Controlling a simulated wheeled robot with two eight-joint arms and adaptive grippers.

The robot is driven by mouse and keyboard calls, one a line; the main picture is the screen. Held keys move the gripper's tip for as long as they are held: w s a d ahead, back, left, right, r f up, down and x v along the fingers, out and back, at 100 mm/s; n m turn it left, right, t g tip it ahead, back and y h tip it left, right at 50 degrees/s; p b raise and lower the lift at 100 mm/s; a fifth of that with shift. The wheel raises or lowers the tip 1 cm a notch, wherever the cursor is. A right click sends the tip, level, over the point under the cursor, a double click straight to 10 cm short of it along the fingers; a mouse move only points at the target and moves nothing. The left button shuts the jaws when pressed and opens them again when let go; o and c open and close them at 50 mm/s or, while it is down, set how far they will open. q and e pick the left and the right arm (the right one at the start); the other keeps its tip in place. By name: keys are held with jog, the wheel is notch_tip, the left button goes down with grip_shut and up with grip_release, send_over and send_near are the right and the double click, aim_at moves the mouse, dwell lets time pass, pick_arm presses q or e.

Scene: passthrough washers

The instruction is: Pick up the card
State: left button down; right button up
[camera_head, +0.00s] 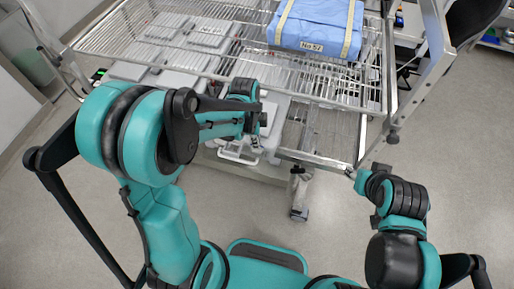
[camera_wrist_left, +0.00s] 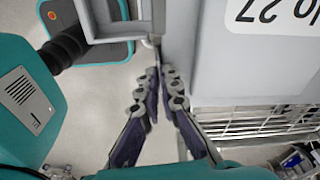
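My left gripper (camera_wrist_left: 160,72) shows in the left wrist view, its two dark fingers converging close together at the tips. A thin pale edge runs up from between the tips; I cannot tell whether it is held. No separate card can be made out for certain. A white label reading "No 27" (camera_wrist_left: 272,14) appears upside down on a grey box (camera_wrist_left: 225,70) right of the fingertips. In the head view my left wrist (camera_head: 238,120) hangs over the cart's front edge and hides its fingers. My right gripper (camera_head: 358,180) is beside the cart's front right corner, its opening unclear.
The wire shelf cart (camera_head: 330,90) carries a blue wrapped pack (camera_head: 315,25) labelled "No 57". Grey lidded boxes (camera_head: 205,35) lie under the wires. A pale handle (camera_head: 238,155) juts out at the front. The floor (camera_head: 440,140) right of the cart is clear.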

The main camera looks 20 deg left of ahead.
aim_at(259, 151)
dwell(0.3)
pick_arm(q)
jog(key=shift+r, duration=0.45)
jog(key=r, duration=0.1)
jog(key=r+p, duration=0.1)
jog(key=d+r, duration=0.1)
jog(key=r, duration=0.1)
jog(key=shift+s, duration=0.25)
jog(key=s+d+r+p, duration=0.2)
jog(key=s+d+r, duration=0.3)
jog(key=d, duration=0.4)
jog(key=shift+r, duration=0.5)
jog(key=shift+s+d, duration=0.1)
